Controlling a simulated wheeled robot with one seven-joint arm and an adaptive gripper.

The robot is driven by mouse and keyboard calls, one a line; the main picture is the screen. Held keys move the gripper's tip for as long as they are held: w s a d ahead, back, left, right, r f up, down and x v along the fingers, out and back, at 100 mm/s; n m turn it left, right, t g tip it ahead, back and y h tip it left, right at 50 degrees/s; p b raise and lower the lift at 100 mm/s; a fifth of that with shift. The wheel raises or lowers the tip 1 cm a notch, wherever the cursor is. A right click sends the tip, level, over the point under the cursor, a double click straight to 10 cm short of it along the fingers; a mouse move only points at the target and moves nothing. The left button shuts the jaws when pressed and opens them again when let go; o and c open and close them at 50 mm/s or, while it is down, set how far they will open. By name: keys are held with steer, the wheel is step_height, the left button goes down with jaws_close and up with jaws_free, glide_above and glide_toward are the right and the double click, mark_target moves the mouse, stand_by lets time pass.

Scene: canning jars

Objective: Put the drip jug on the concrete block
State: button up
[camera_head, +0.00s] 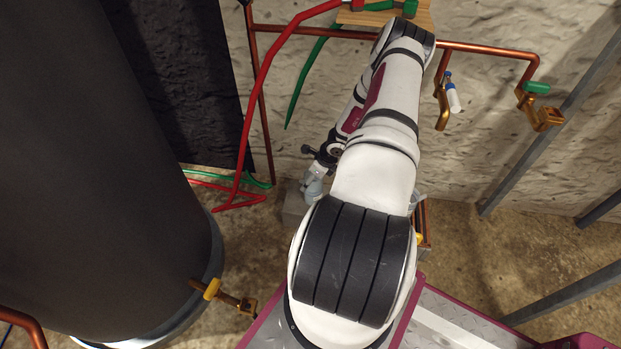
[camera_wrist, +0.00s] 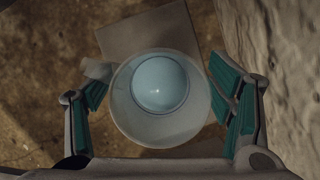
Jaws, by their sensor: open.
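The drip jug (camera_wrist: 128,112) is pale, with a light blue rounded top and a small handle-like part on its left. In the wrist view it sits between the two teal-padded fingers of my gripper (camera_wrist: 163,98), which are spread open with visible gaps on both sides. The grey concrete block (camera_wrist: 150,32) lies beneath the jug, which appears to stand upright on it. In the head view the jug (camera_head: 314,188) shows below my gripper (camera_head: 320,168), over the block (camera_head: 293,203); my arm hides part of both.
A large dark tank (camera_head: 120,160) stands at left, with a brass valve (camera_head: 222,297) near its base. Red and green hoses (camera_head: 265,75) hang by the rough wall (camera_head: 480,110). Copper pipes with taps run along the wall. Bare floor (camera_head: 495,260) shows at right.

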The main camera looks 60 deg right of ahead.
steer(key=p+v, duration=0.3)
steer(key=v, duration=0.8)
steer(key=shift+r+p, duration=0.15)
steer(key=shift+p, duration=0.25)
steer(key=w+a+r+n+t, duration=0.1)
steer(key=w+a+r+n, duration=0.2)
steer(key=w+r+n, duration=0.55)
steer(key=w+a+r+n+y, duration=0.1)
steer(key=w+a+r+n, duration=0.2)
steer(key=a+r, duration=0.55)
steer(key=w+a+r+n+y, duration=0.2)
steer(key=w+a+r+n, duration=0.3)
steer(key=r, duration=0.7)
steer(key=s+a+r+n+g, duration=0.1)
steer(key=s+a+r+n, duration=0.2)
steer(key=a+r, duration=0.4)
steer(key=s+a+r+n+g, duration=0.1)
steer(key=s+a+r+n, duration=0.25)
steer(key=a, duration=0.65)
steer(key=s+a+r+n+g, duration=0.2)
steer(key=s+a+r+n, duration=0.4)
steer(key=s, duration=0.3)
steer(key=s+a+r+n+h, duration=0.1)
steer(key=s+n, duration=0.2)
steer(key=s, duration=0.6)
steer(key=s+a+r+n+g+h, duration=0.1)
steer(key=s+n+h, duration=0.1)
steer(key=s, duration=0.7)
steer(key=shift+n+g, duration=0.3)
steer(key=shift+n, duration=0.1)
